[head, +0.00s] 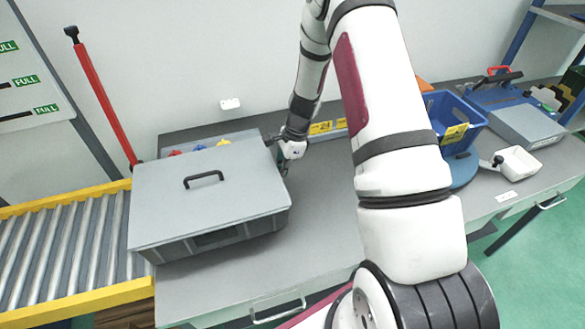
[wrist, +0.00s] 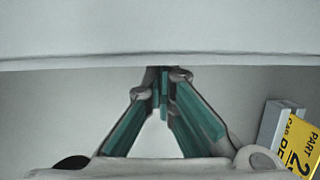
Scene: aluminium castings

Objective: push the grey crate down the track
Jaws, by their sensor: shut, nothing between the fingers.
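The grey crate (head: 238,193), with a flat lid and a black handle on top, stands at the left end of the grey bench, its left edge up against or over the near end of the roller track (head: 62,245). My gripper (head: 283,165) is at the crate's right side, toward the back corner, and is partly hidden by the crate. In the wrist view the green fingers of my gripper (wrist: 161,82) are closed together and empty, their tips at the edge of a pale grey surface, likely the crate (wrist: 160,30). I cannot tell whether they touch it.
The track has yellow side rails (head: 95,303); its visible rollers are clear. A red post (head: 103,108) stands behind it. A blue bin (head: 452,115) and a white scoop-like container (head: 518,163) are on the bench to the right. A yellow label (wrist: 292,145) shows in the wrist view.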

